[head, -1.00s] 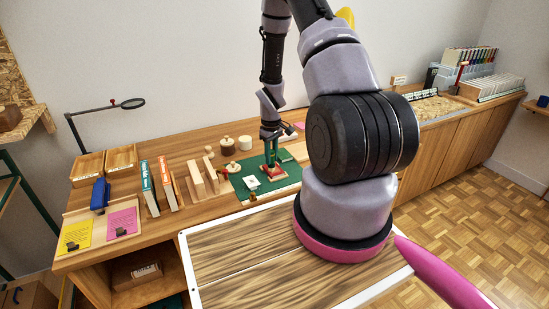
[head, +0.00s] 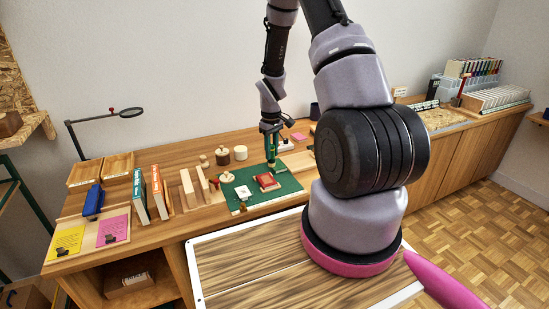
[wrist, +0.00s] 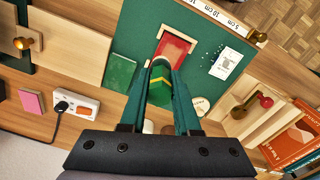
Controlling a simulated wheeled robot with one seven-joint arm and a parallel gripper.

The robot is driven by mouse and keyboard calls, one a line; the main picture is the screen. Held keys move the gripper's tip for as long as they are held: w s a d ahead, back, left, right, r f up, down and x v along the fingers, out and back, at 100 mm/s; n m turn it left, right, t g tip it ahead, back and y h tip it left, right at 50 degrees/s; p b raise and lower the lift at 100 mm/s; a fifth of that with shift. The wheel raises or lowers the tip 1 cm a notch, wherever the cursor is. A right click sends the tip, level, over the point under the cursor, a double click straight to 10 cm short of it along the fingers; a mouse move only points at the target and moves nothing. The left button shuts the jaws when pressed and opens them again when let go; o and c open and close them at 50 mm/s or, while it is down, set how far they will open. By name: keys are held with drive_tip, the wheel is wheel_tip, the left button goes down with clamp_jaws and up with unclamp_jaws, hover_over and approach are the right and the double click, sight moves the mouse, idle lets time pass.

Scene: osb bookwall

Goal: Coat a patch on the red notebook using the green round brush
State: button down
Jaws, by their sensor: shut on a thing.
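The red notebook (head: 267,181) lies on a green mat (head: 288,187), and it also shows in the wrist view (wrist: 175,47). No coated patch can be made out on its cover. My gripper (head: 270,139) is above the mat, behind the notebook in the head view. In the wrist view, my gripper (wrist: 162,88) is shut on a green and yellow piece, seemingly the green round brush (wrist: 160,76). The brush's tip is largely hidden, and I cannot tell whether it touches anything. In the wrist view the notebook lies just beyond the fingertips.
A green block or book (wrist: 120,72) lies beside the notebook. A socket strip (wrist: 76,106) lies near the wall.

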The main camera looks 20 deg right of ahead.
drive_tip(key=shift+r, duration=0.9)
